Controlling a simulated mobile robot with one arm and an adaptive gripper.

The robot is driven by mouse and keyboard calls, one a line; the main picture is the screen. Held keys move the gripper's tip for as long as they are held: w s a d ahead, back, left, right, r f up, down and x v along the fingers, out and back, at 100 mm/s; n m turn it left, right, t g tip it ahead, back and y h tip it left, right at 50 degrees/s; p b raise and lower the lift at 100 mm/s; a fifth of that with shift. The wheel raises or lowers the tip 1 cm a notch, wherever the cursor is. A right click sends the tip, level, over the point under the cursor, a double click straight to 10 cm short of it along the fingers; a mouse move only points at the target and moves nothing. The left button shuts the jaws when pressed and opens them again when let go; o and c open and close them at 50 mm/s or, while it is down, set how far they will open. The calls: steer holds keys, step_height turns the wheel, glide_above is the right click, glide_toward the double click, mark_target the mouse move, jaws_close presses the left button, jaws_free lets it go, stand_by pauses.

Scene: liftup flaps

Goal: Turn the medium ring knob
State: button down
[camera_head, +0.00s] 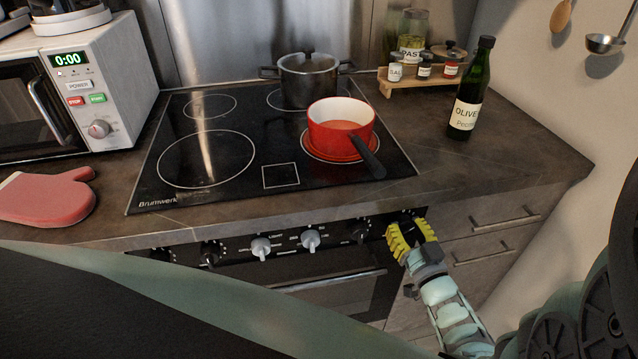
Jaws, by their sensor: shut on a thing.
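The oven's front panel carries a row of knobs below the cooktop edge. Two are pale, a left one (260,248) and a right one (311,240). Black knobs show at the left (212,253) and right of centre (360,231). My gripper (411,236), with yellow fingers, is at the right end of this panel. It is shut on the rightmost black knob, which its fingers mostly hide. The cooktop (240,140) has several ring outlines. A red saucepan (326,137) stands on the front right ring, where red shows beneath it.
A dark lidded pot (308,82) stands on the back right ring. An olive oil bottle (472,90) and a jar rack (425,84) stand right of the cooktop. A microwave (110,80) and red mitt (45,198) are at left. The oven handle (330,282) runs below the knobs.

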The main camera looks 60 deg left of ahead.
steer(key=shift+f+m, duration=0.1)
steer(key=shift+m, duration=0.2)
stand_by(0.4)
steer(key=c, duration=0.8)
jaws_free()
steer(key=shift+w, duration=0.1)
steer(key=v, duration=1.2)
